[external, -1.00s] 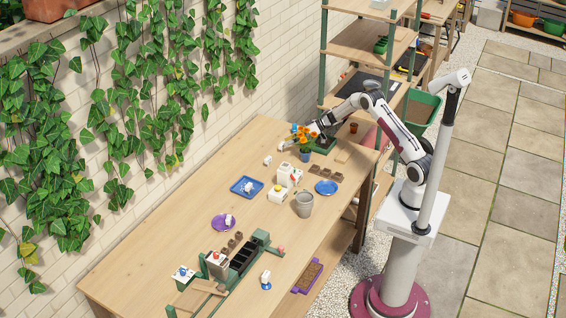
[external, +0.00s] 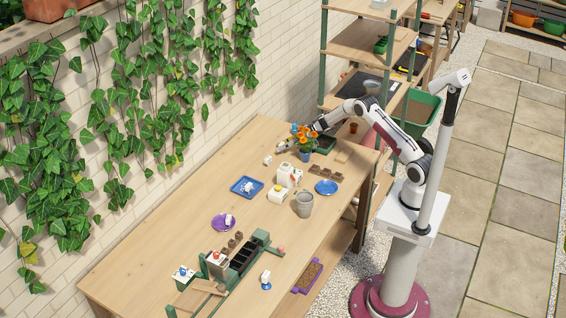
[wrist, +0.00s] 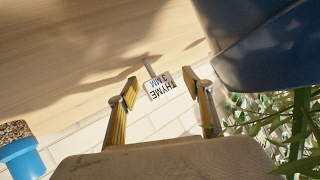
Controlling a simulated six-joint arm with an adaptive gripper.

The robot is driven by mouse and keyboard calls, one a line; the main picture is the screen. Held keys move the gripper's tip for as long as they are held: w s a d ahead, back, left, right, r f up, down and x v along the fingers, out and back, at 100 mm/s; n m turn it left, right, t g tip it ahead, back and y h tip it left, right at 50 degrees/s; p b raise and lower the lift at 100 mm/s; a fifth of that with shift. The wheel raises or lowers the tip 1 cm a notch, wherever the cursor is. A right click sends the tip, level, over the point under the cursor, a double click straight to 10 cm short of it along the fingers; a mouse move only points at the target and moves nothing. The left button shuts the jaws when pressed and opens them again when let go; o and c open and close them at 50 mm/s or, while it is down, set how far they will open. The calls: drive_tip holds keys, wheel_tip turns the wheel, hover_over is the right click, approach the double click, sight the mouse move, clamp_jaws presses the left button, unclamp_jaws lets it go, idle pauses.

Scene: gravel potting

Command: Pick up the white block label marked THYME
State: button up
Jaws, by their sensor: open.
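The white block label (wrist: 161,91) printed THYME shows in the wrist view, with a small grey stem at its top left. It lies close to the tips of my gripper (wrist: 160,77), in line with the gap between them. The yellow-lined fingers are apart and nothing is clamped between them. I cannot tell whether they touch the label. In the external view my gripper is low at the far end of the table, partly hidden behind the orange flowers (external: 301,134). I cannot pick out the THYME label there.
A large dark blue pot (wrist: 265,45) is close to the right finger. A blue pot with gravel (wrist: 20,155) shows at lower left. On the table stand a blue tray (external: 235,190), a blue plate (external: 326,187), a metal bucket (external: 304,206) and a white block (external: 268,160).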

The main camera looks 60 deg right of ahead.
sight(282, 144)
drive_tip(key=c, duration=0.9)
drive_tip(key=shift+o, duration=0.2)
drive_tip(key=shift+r, duration=0.15)
drive_tip(key=shift+r, duration=4.85)
